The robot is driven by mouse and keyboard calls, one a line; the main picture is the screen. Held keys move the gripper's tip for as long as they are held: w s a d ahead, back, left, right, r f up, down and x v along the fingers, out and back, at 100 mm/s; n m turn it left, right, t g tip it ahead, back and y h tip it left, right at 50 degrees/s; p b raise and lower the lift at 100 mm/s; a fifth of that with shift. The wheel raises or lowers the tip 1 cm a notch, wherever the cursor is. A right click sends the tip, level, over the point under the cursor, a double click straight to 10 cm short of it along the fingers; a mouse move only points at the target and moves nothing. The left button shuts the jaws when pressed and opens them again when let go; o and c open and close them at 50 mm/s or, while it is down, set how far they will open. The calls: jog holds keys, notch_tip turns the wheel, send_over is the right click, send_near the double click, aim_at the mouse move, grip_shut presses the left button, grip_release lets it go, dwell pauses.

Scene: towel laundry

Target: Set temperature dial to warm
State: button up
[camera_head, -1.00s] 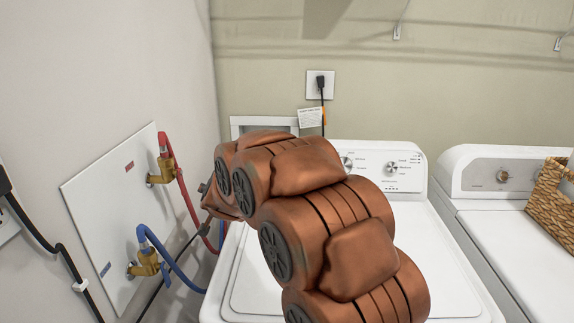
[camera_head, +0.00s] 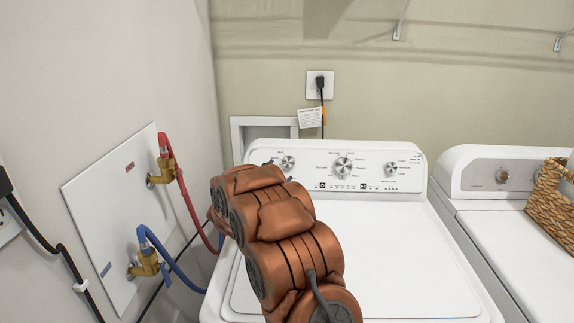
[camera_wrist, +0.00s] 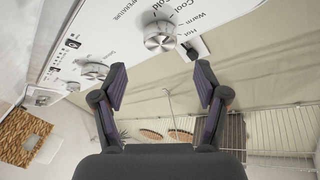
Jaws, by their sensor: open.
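The temperature dial (camera_wrist: 160,36) is a round silver knob on the white washer panel, with Cold, Cool, Warm and Hot printed around it. I cannot read which mark it points to. In the head view the temperature dial (camera_head: 287,162) is the left knob on the panel, just beyond my arm. My gripper (camera_wrist: 160,73) is open and empty. In the wrist view its two dark fingers stand apart, with the dial beyond the gap between the tips, apart from them. In the head view my arm mostly hides the gripper.
The washer panel has a larger middle knob (camera_head: 343,166) and a right knob (camera_head: 391,169). A second machine (camera_head: 500,178) with a wicker basket (camera_head: 552,190) stands at right. Red (camera_head: 180,185) and blue (camera_head: 170,262) hoses hang at left. The washer lid (camera_head: 390,260) is clear.

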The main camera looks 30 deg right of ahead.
aim_at(288, 163)
jog(key=shift+p+x, duration=1)
jog(key=shift+x, duration=2.55)
jog(key=c, duration=1.2)
